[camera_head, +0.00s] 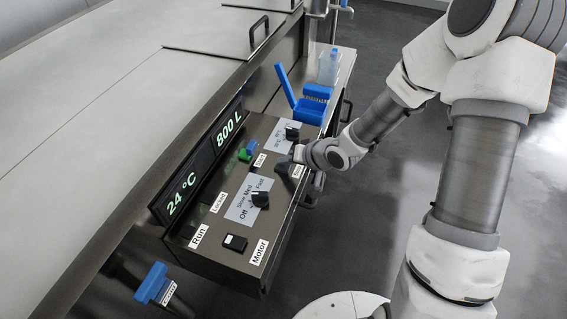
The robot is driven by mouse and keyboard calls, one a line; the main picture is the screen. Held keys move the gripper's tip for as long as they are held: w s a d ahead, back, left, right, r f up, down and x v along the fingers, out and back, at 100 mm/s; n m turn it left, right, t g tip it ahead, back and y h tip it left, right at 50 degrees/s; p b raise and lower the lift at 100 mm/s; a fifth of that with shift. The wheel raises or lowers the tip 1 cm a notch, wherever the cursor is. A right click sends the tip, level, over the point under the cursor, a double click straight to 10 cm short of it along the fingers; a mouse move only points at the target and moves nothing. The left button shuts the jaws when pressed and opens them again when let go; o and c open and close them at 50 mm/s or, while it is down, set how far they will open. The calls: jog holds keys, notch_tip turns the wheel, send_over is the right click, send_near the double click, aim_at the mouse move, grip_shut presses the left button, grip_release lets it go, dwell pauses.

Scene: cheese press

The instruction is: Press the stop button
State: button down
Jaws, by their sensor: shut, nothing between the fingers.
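The control panel (205,232) slopes along the front of the long metal vat. No red stop button can be made out, and the small labels near my gripper are too small to read surely. A green and blue control (247,151) sits on the panel's upper part, left of my gripper. My gripper (284,169) is over the panel's right edge, beside a small white label (298,171). Its fingers are dark, small and shut, with nothing seen in them. Whether they touch the panel I cannot tell, and my wrist hides part of the panel edge.
A black knob (261,200) sits on the speed plate, another knob (292,134) farther up. A black switch (235,242) is near the Motor label. Displays (197,165) read 24 °C and 800 L. A blue holder (305,103) and bottle (328,68) stand beyond.

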aim_at(286, 168)
jog(key=shift+r+p, duration=0.85)
jog(key=shift+p, duration=0.15)
jog(key=shift+r, duration=0.1)
notch_tip(286, 168, up, 5)
jog(key=p, duration=0.5)
dwell(0.5)
